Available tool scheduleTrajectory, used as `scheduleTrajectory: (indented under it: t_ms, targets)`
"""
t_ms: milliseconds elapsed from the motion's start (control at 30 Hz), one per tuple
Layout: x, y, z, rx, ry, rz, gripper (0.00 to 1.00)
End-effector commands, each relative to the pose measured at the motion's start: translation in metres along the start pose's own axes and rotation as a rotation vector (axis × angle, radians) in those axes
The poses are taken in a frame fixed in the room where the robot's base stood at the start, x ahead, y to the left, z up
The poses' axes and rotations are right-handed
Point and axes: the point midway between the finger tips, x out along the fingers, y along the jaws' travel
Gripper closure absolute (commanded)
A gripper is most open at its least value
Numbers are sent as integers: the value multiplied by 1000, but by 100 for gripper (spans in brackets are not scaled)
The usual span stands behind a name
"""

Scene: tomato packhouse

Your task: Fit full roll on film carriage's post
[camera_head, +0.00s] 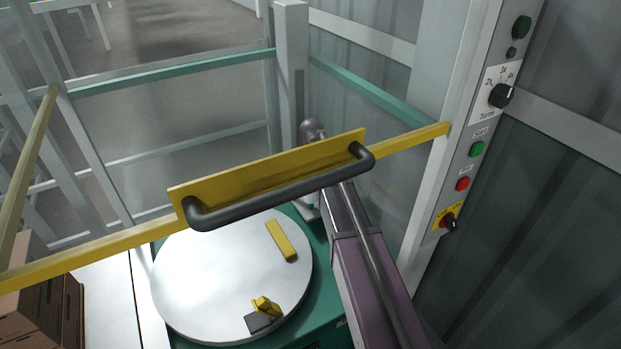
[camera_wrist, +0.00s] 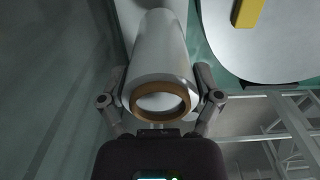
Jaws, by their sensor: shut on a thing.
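In the wrist view a pale grey-white film roll (camera_wrist: 158,50) lies lengthwise between the fingers of my gripper (camera_wrist: 161,75). My gripper is shut on its sides. The near end of the roll shows a brown ring-shaped core (camera_wrist: 161,117) with an open hole. The far end runs toward the top of the picture, where I cannot clearly tell what it meets. I cannot make out the film carriage's post in either view. The roll is not clearly seen in the head view.
A yellow gate bar (camera_head: 270,175) with a dark handle (camera_head: 285,190) crosses the head view. Below is a round white turntable (camera_head: 195,265) with yellow pieces on it. A control panel (camera_head: 478,130) is at right. Brown boxes (camera_head: 35,310) stand at lower left. A grey column (camera_head: 291,50) rises behind.

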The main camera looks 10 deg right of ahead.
Motion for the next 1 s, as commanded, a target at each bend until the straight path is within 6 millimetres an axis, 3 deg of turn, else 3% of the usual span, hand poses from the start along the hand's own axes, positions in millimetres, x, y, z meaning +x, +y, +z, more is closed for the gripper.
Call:
scheduleTrajectory:
  t_ms: [1000]
  targets:
    - [15, -1, 0, -1, 0, 0, 56]
